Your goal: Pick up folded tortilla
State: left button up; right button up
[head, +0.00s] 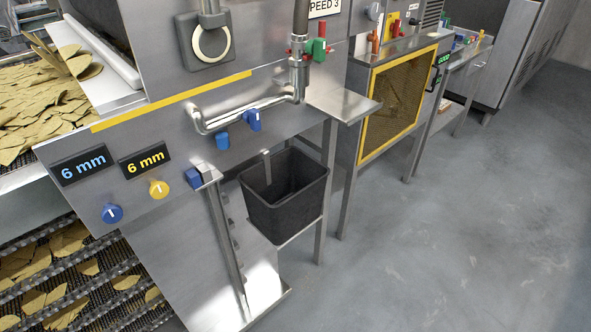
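Tan tortilla pieces lie in a wide layer (38,98) on the upper conveyor at the left of the head view. At the far right end of this layer, next to a white guide bar, a few pieces stand up and overlap, and one of them (84,68) looks folded or curled. I cannot tell for certain that it is a single folded tortilla. Neither of my grippers is in view.
Lower belts (95,285) carry more pieces. A black bin (285,200) hangs on the machine's front near blue-handled pipework (250,120). A yellow-framed mesh guard (398,98) stands beyond. The grey floor (450,230) at the right is clear.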

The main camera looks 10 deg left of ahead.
aim_at(82, 68)
jog(key=u, duration=1.4)
